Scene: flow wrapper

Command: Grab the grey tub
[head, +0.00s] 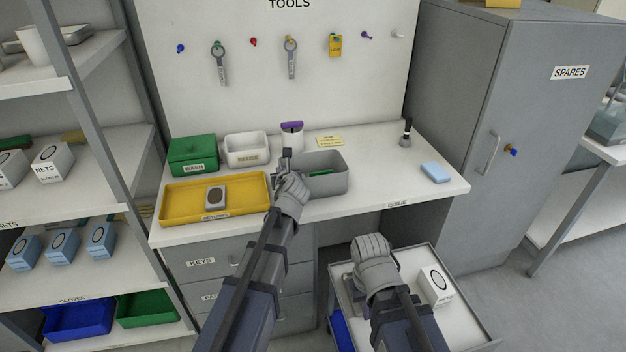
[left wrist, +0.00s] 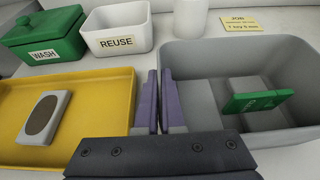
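The grey tub (head: 335,188) stands on the bench, right of the yellow tray, with a green block (left wrist: 257,101) inside. It fills the right of the left wrist view (left wrist: 290,55). My left gripper (head: 286,158) is at the tub's left wall. In the left wrist view its two fingers (left wrist: 160,100) are close together, one on each side of that wall, and look shut on it. My right gripper (head: 352,283) is low over the drawer or cart at the front, away from the tub. Its fingers are mostly hidden by its own body.
The yellow tray (head: 178,208) holds a grey item with a dark oval (head: 215,197). Behind stand a green WASH box (head: 192,150), a white REUSE bin (head: 246,143) and a white container with a purple top (head: 292,138).

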